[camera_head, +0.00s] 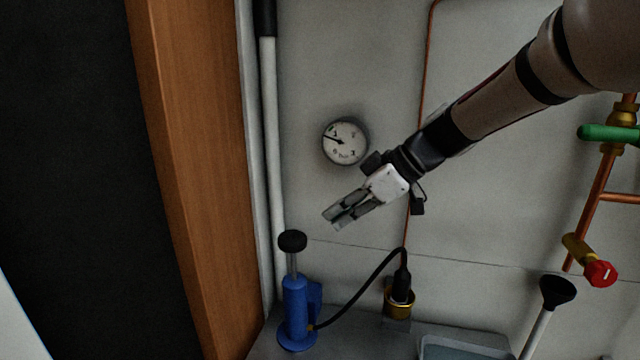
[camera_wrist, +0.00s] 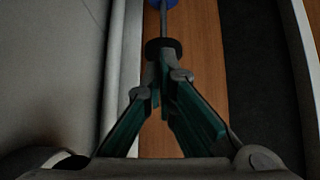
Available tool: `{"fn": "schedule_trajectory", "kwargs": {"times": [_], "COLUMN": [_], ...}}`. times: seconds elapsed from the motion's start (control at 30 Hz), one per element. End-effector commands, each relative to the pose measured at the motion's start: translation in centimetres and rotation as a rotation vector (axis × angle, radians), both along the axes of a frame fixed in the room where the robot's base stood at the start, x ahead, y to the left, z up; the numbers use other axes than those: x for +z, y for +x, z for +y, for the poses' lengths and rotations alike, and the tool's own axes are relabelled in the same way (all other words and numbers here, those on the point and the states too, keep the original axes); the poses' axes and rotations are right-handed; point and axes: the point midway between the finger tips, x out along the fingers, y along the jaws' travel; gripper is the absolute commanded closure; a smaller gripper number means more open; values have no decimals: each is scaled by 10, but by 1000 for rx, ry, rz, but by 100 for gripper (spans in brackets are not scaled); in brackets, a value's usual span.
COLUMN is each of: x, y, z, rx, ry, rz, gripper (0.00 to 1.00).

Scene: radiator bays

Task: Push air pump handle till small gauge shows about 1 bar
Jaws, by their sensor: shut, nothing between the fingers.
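The air pump (camera_head: 297,312) has a blue body and stands upright on the grey surface at the bottom. Its black round handle (camera_head: 292,241) sits raised on a thin rod above the body. In the wrist view the handle (camera_wrist: 163,47) shows just beyond the fingertips, with part of the blue body (camera_wrist: 158,3) at the top edge. The small round gauge (camera_head: 345,142) is on the wall; its needle points left and slightly up, and its figures are too small to read surely. My gripper (camera_head: 332,219) is shut and empty, up and right of the handle, apart from it.
A black hose (camera_head: 362,288) runs from the pump to a brass fitting (camera_head: 399,302). A wooden post (camera_head: 190,150) and a white pipe (camera_head: 270,140) stand left of the pump. A black funnel-shaped end (camera_head: 557,291) and a red valve knob (camera_head: 600,273) are at the right.

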Motion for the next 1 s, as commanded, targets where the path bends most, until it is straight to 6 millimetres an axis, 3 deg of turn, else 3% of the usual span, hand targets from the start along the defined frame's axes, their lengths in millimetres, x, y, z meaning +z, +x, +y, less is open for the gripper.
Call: {"fn": "schedule_trajectory", "kwargs": {"times": [0.27, 0.7, 1.0], "x": [3, 80, 91], "y": [0, 0, 3], "z": [0, 12, 13], "rx": [0, 2, -1], "ry": [1, 3, -1], "rz": [0, 1, 2], "gripper": [100, 100, 100]}}
